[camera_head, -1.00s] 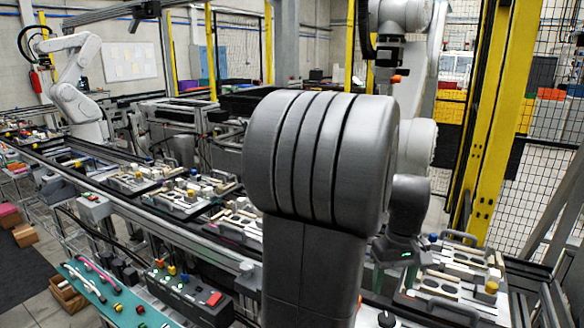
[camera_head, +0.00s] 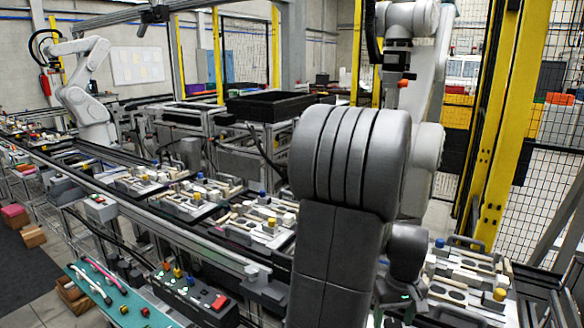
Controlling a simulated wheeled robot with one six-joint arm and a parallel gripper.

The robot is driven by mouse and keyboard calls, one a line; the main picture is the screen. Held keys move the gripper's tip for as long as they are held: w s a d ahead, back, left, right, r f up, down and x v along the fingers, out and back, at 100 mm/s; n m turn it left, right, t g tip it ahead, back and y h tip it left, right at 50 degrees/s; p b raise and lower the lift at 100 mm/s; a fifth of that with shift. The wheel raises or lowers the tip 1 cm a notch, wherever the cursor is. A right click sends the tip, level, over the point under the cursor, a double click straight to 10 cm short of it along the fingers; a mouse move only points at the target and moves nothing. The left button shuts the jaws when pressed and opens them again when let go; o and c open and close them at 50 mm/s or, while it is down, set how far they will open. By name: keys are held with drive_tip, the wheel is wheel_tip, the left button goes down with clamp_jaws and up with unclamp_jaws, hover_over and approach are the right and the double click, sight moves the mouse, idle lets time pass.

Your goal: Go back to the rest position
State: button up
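My arm, dark grey, fills the centre right of the head view, with its large ribbed joint high and a thick link running down out of the picture. A smaller dark wrist part shows behind it at right, beside the nearest pallet fixture (camera_head: 462,272). My gripper's fingers cannot be made out; they are hidden behind the arm or below the picture edge. The nearest fixture carries light wooden-looking parts and blue and yellow knobs, and my arm hides its left part.
A conveyor line with more pallet fixtures (camera_head: 262,218) runs from far left to the right. A control box with a red button (camera_head: 218,302) and a teal board (camera_head: 122,296) stand in front. A yellow post (camera_head: 497,130) and mesh fence rise at right. A white robot arm (camera_head: 85,90) stands far left.

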drive_tip(key=shift+r, duration=0.1)
wheel_tip(320, 180, up, 13)
wheel_tip(320, 180, down, 14)
drive_tip(key=shift+r, duration=0.25)
drive_tip(key=shift+r+m, duration=0.1)
drive_tip(key=shift+m, duration=0.3)
drive_tip(key=m, duration=0.4)
drive_tip(key=shift+d, duration=0.1)
drive_tip(key=m, duration=0.5)
drive_tip(key=shift+d+m, duration=0.1)
drive_tip(key=shift+m, duration=0.2)
drive_tip(key=m+b, duration=0.1)
drive_tip(key=m, duration=0.4)
drive_tip(key=shift+s+m, duration=0.15)
drive_tip(key=shift+m, duration=0.15)
drive_tip(key=m, duration=0.4)
drive_tip(key=shift+s+m, duration=0.1)
drive_tip(key=shift+m, duration=0.3)
